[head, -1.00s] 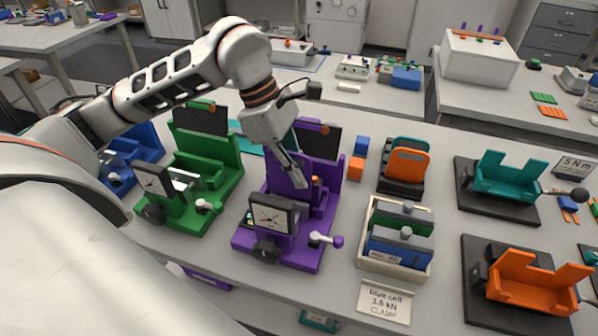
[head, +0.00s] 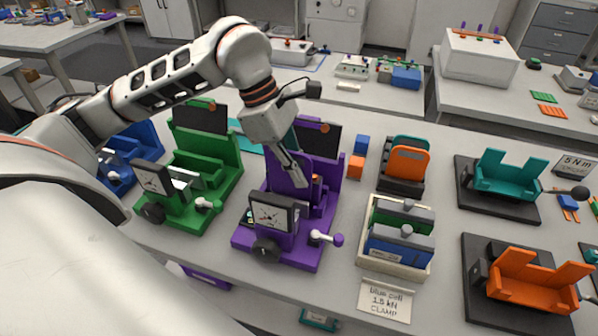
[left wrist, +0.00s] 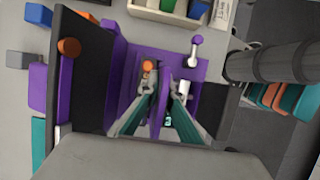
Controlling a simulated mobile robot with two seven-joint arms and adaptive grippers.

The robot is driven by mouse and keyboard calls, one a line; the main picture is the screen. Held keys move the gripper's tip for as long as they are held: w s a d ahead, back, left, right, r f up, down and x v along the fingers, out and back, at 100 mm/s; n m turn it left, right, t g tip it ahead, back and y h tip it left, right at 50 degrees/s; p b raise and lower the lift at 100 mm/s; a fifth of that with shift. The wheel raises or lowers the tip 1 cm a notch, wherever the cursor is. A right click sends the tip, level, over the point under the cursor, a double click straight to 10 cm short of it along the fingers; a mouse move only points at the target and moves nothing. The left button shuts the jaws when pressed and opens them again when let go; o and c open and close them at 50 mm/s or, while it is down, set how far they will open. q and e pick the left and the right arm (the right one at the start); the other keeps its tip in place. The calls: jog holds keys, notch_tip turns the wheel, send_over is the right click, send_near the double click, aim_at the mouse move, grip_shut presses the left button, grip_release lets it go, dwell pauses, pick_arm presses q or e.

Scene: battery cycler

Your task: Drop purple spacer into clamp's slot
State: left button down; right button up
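The purple clamp (head: 318,222) stands on the bench in the middle of the head view, with a dial gauge (head: 271,217) at its front and a dark panel (head: 319,137) at its back. My left gripper (head: 298,183) points down into the clamp from above. In the left wrist view its two fingers (left wrist: 163,98) are closed on the thin purple spacer (left wrist: 163,108), seen edge-on over the clamp's base (left wrist: 189,68). The spacer's lower edge and the slot cannot be made out clearly. My right gripper is in neither view.
A green clamp (head: 222,177) stands left of the purple one, a blue clamp (head: 147,148) farther left. A cream box (head: 364,240) with green and blue blocks stands right. Teal (head: 507,180) and orange (head: 535,282) fixtures stand far right.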

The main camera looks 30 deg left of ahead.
pick_arm(q)
jog(key=shift+s+f, duration=0.1)
jog(key=shift+f, duration=0.15)
jog(key=c, duration=2.2)
grip_release()
jog(key=shift+f, duration=0.1)
jog(key=v, duration=1.2)
